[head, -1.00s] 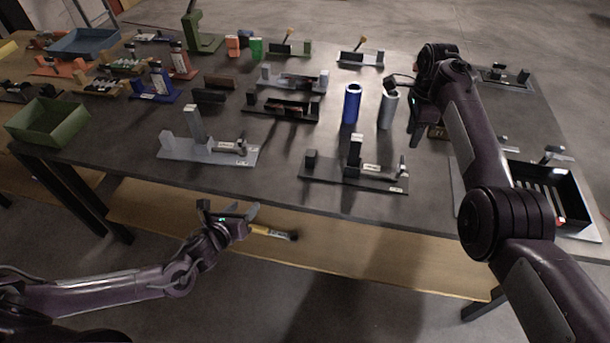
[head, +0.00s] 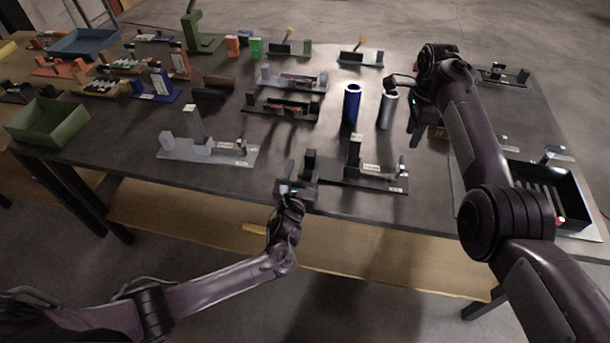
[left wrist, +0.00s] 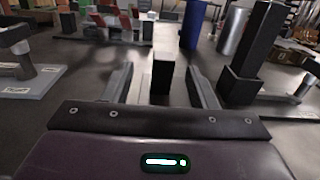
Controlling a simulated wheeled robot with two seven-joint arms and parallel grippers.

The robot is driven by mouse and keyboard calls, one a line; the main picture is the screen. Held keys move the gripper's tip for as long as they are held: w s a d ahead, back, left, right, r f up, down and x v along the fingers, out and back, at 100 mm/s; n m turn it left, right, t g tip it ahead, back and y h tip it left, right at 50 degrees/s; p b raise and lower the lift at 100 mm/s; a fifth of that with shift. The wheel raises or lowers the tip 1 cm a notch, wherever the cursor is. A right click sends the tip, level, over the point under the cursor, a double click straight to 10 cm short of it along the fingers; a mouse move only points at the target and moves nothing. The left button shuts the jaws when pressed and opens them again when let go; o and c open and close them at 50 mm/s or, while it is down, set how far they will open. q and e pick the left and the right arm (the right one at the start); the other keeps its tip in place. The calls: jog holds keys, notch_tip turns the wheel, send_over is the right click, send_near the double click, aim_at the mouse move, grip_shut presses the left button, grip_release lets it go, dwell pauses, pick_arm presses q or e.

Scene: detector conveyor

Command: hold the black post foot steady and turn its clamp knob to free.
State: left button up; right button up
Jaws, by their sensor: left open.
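The black post foot (head: 375,181) lies near the table's front edge, with a tall post (head: 355,152), a low block (head: 310,158) at its left end and a clamp knob (head: 402,166) at its right end. My left gripper (head: 299,178) is open at the foot's left end. In the left wrist view the low block (left wrist: 162,74) stands ahead between the open fingers (left wrist: 160,88); I cannot tell whether they touch it. The tall post (left wrist: 255,45) is to the right there. My right gripper (head: 415,118) is beside the grey cylinder; its jaws are unclear.
A grey post foot (head: 205,152) stands to the left. A blue cylinder (head: 352,104) and a grey cylinder (head: 388,109) stand behind the black foot. A black tray (head: 545,190) is at the right. A yellow handle (head: 254,229) shows below the table edge, partly hidden by my left arm.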

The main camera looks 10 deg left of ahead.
aim_at(309, 160)
pick_arm(q)
jog(key=shift+d, duration=0.45)
jog(key=shift+s+f, duration=0.2)
jog(key=shift+f, duration=0.25)
jog(key=shift+w+a+f, duration=0.1)
jog(key=shift+w, duration=3.55)
pick_arm(e)
jog(key=shift+s+a, duration=0.1)
pick_arm(q)
jog(key=shift+c, duration=0.4)
grip_shut()
pick_arm(e)
jog(key=shift+c, duration=0.5)
